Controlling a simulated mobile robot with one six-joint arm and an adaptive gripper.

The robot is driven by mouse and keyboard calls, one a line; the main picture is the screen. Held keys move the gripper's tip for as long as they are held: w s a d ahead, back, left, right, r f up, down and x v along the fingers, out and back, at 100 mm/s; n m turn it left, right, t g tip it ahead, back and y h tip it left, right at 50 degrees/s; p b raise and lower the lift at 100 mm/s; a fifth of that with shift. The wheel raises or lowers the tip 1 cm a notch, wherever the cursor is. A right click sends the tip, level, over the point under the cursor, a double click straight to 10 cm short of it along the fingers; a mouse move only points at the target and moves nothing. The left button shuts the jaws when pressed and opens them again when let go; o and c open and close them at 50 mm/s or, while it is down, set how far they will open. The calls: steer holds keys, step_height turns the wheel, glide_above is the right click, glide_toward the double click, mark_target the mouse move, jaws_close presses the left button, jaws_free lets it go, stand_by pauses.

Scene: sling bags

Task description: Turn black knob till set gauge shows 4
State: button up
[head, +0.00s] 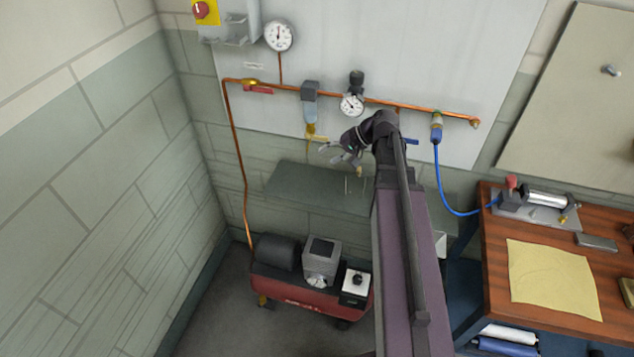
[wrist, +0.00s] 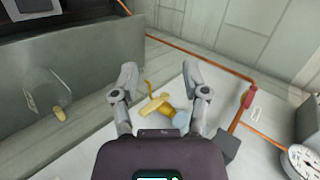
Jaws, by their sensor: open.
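The black knob (head: 356,78) stands upright on top of the regulator on the copper pipe. The small round set gauge (head: 352,104) is just below it, with a white face; its needle appears to point up and left, but the number is too small to read. My gripper (head: 331,153) is below and left of the set gauge, apart from the knob. In the wrist view my gripper (wrist: 159,71) has its fingers spread with nothing between the tips. The knob and set gauge do not show in the wrist view.
The filter (head: 310,101) hangs left of the regulator; its grey head (wrist: 228,146) shows in the wrist view. A larger gauge (head: 279,36) is above, also in the wrist view (wrist: 304,161). A grey shelf (head: 300,187) lies below my gripper. A blue hose (head: 441,180) hangs at right.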

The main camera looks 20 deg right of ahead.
steer(key=s+a+f+n+g+h+b, duration=0.1)
steer(key=s+a+f+g+h, duration=0.1)
steer(key=s+a+f, duration=0.2)
steer(key=shift+s+a+f+n+h, duration=0.2)
steer(key=shift+a+f+n+h, duration=0.2)
steer(key=shift+a+f, duration=0.25)
steer(key=shift+a+r, duration=0.1)
steer(key=s+a+f+n+g+h, duration=0.2)
steer(key=s+a+h, duration=0.2)
steer(key=s+h, duration=0.2)
steer(key=shift+s+a+f+n, duration=0.3)
steer(key=shift+s+n, duration=0.1)
steer(key=shift+s, duration=0.6)
stand_by(3.2)
